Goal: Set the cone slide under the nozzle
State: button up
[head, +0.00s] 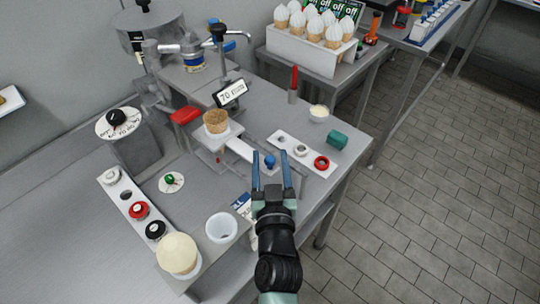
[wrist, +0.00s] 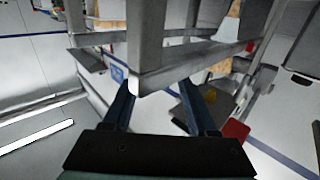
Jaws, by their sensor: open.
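The cone slide (head: 240,149) is a white bar on the metal bench. A brown waffle cone (head: 216,122) stands upright in its square white holder, at the bar's upper-left end. A blue ball knob (head: 270,160) shows near the bar's lower-right end. My gripper (head: 271,166) is open, its two blue fingers on either side of the knob in the picture; I cannot tell whether they touch it. In the wrist view the open fingers (wrist: 158,88) point at a grey metal frame (wrist: 190,62). The nozzle cannot be picked out clearly among the machine parts behind the cone.
A "70 mm" sign (head: 231,93) and a red lever (head: 186,115) are close to the cone. A white strip with rings (head: 301,152) lies right of the knob. A rack of filled cones (head: 300,56) is behind.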

jog(key=shift+w, duration=0.25)
grip_shut()
dwell(1.4)
